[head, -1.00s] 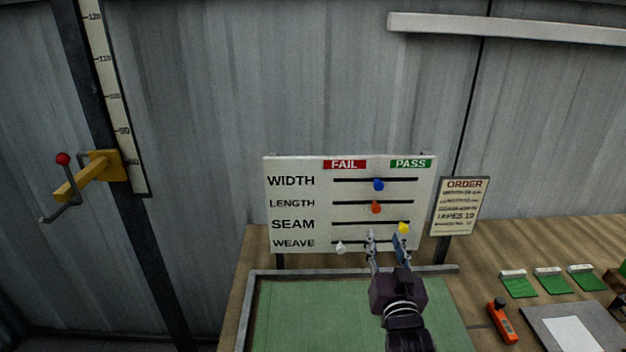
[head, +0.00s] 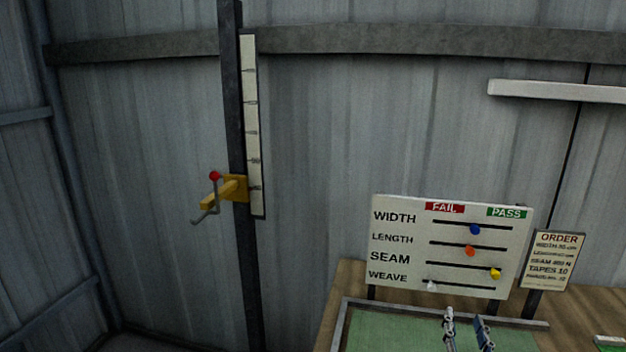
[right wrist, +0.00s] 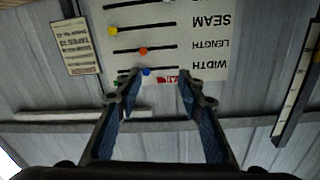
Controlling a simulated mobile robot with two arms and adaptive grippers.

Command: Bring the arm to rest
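My right gripper (head: 466,325) shows at the bottom of the head view, in front of and below the FAIL/PASS board (head: 450,207). Its two fingers stand apart with nothing between them. In the right wrist view the open fingers (right wrist: 157,75) point toward the board, which appears upside down. On the board, the yellow knob (head: 495,273) on the SEAM row is toward PASS. The blue knob (head: 474,229) and orange knob (head: 470,251) are near the middle of their slots. The white knob (head: 432,286) on the WEAVE row is at the FAIL end. My left gripper is not in view.
A bench with a green mat (head: 395,333) lies below the board. An ORDER sign (head: 553,262) stands to the board's right. A dark post (head: 244,265) with a scale (head: 252,120) and a yellow bracket with a red-knobbed crank (head: 215,176) stands at left.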

